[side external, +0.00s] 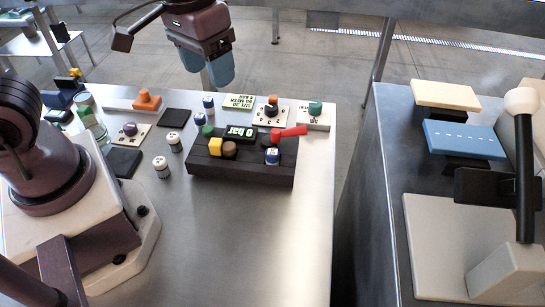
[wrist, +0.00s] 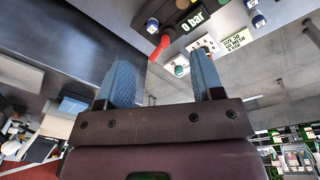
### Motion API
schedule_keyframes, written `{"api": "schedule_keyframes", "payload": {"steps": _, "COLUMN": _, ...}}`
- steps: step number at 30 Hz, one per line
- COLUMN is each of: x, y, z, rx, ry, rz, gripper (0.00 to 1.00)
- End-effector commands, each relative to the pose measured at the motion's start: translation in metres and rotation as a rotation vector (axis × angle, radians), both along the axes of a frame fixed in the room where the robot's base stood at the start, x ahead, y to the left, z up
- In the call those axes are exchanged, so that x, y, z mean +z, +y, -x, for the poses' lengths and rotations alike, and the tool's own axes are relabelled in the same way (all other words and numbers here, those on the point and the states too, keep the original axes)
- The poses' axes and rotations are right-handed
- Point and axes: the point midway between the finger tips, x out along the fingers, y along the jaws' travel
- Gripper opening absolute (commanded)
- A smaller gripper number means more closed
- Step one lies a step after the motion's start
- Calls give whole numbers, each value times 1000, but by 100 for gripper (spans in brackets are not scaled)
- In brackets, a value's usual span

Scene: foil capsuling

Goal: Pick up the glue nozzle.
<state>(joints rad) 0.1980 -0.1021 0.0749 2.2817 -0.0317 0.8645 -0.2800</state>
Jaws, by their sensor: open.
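I cannot tell for certain which part is the glue nozzle. Small knob-like parts stand on white plates: an orange one (side external: 147,99), a purple one (side external: 130,129), a teal one (side external: 315,108), and a dark one with an orange top (side external: 272,107). My gripper (side external: 208,72) is open and empty, high above the back of the metal table. Its two blue fingers are spread apart in the wrist view (wrist: 162,65), with nothing between them. The teal part also shows beyond the fingers in the wrist view (wrist: 179,70).
A black panel (side external: 240,177) carries a "0 bar" display (side external: 240,134), a red lever (side external: 289,132) and several coloured knobs. White bottles (side external: 161,167) and black pads (side external: 174,118) stand left of it. A green label (side external: 238,102) lies behind. The table's front right is clear.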

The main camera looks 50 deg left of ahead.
Motion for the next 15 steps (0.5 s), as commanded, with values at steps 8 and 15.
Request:
{"api": "schedule_keyframes", "payload": {"steps": 8, "x": -78, "y": -25, "z": -59, "rx": 537, "ry": 156, "rz": -35, "gripper": 61}}
{"api": "schedule_keyframes", "payload": {"steps": 15, "x": -93, "y": -30, "z": -96, "rx": 1020, "ry": 117, "rz": -3, "gripper": 61}}
